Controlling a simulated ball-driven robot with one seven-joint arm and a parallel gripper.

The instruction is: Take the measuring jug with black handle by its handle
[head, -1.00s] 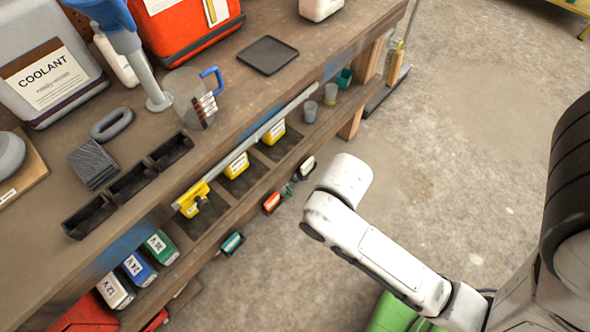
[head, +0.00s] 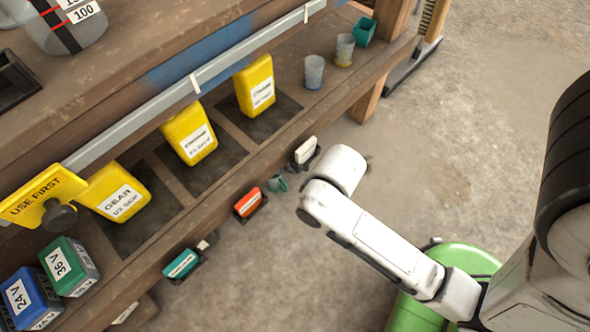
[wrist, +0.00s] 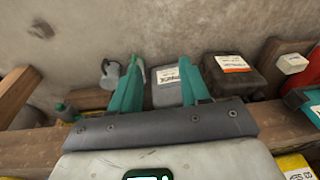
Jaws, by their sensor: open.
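A clear measuring jug (head: 75,33) stands on the bench top at the upper left of the head view. It carries black and red marks and a 100 label. Its top is cut off by the frame and its handle is out of view. In the earlier head frame this jug had a blue handle; I see no jug with a black handle. My gripper (wrist: 159,62) is open, with its two teal fingers apart and nothing held between them. In the wrist view a grey labelled container (wrist: 171,92) shows beyond and between the fingers. The gripper's fingers are not visible in the head view.
The lower shelf holds yellow bottles (head: 188,133), blue and green battery packs (head: 68,266) and small cups (head: 314,72). A grey rail (head: 225,67) with a yellow USE FIRST tag (head: 40,196) runs along it. Concrete floor (head: 450,150) lies open at the right.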

